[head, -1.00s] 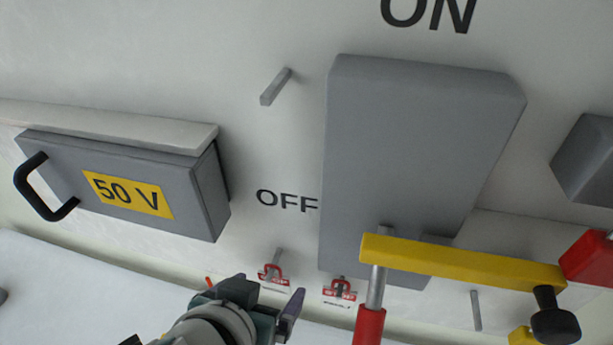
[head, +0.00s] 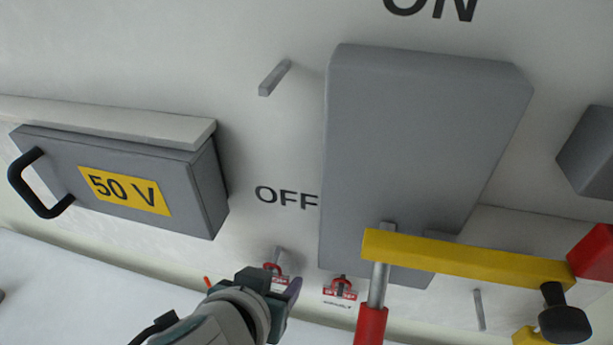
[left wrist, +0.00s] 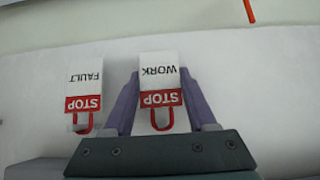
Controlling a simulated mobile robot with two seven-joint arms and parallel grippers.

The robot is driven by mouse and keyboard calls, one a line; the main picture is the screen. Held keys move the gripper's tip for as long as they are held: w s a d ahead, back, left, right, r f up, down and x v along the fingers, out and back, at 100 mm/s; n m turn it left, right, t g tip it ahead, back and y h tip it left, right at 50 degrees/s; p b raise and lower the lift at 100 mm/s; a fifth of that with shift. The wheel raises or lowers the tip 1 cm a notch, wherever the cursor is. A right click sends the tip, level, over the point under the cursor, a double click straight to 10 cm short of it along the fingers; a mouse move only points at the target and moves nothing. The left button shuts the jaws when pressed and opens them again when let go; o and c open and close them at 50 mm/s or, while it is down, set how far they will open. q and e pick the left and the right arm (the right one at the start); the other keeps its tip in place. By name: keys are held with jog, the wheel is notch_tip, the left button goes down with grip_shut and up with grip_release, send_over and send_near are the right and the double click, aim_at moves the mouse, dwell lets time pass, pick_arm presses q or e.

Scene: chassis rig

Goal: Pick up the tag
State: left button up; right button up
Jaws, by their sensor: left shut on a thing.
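A white tag with a red STOP band and the word WORK shows upside down in the left wrist view (left wrist: 159,70), its red loop pointing toward my gripper. My left gripper (left wrist: 161,78) has a purple finger on each side of this tag and is shut on it. In the head view the tag (head: 279,284) is partly hidden behind my left gripper (head: 275,287), with its red loop at a small grey peg (head: 276,256). A second tag, marked STOP and FAULT (head: 340,289), hangs beside it and also shows in the left wrist view (left wrist: 84,88). My right gripper is out of view.
A large grey block (head: 415,150) stands out from the panel at the right. A yellow bar (head: 470,257) with a red-handled rod (head: 371,322) is close to the FAULT tag. A grey 50 V box (head: 120,180) with a black handle is at the left.

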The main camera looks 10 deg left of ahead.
pick_arm(q)
jog(key=c, duration=0.6)
